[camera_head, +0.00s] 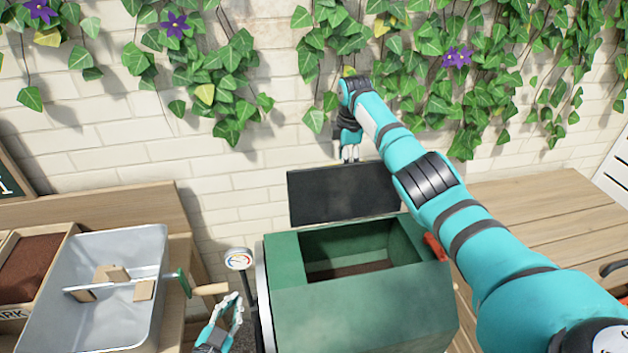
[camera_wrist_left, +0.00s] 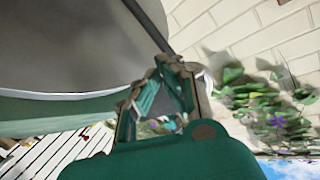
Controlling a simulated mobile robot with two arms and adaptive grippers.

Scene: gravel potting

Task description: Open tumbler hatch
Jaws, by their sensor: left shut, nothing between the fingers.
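The green tumbler (camera_head: 355,304) stands at the bottom centre of the head view. Its hatch opening faces up, and dark material (camera_head: 350,269) shows inside. The dark hatch lid (camera_head: 342,194) stands raised behind the opening, against the wall side. My right gripper (camera_head: 349,154) hangs fingers down just above the lid's upper edge; contact and finger gap are unclear. My left gripper (camera_head: 234,302) is low beside the tumbler's left end, shut and empty. Its fingers also show in the left wrist view (camera_wrist_left: 171,68), near a large grey surface and a thin rod.
A round dial gauge (camera_head: 239,259) stands at the tumbler's left. A grey tub (camera_head: 132,250) holding wooden pieces sits further left, near a wooden handle (camera_head: 211,289). Ivy hangs on the brick wall (camera_head: 265,150) behind. The wooden table (camera_head: 540,215) at right looks mostly clear.

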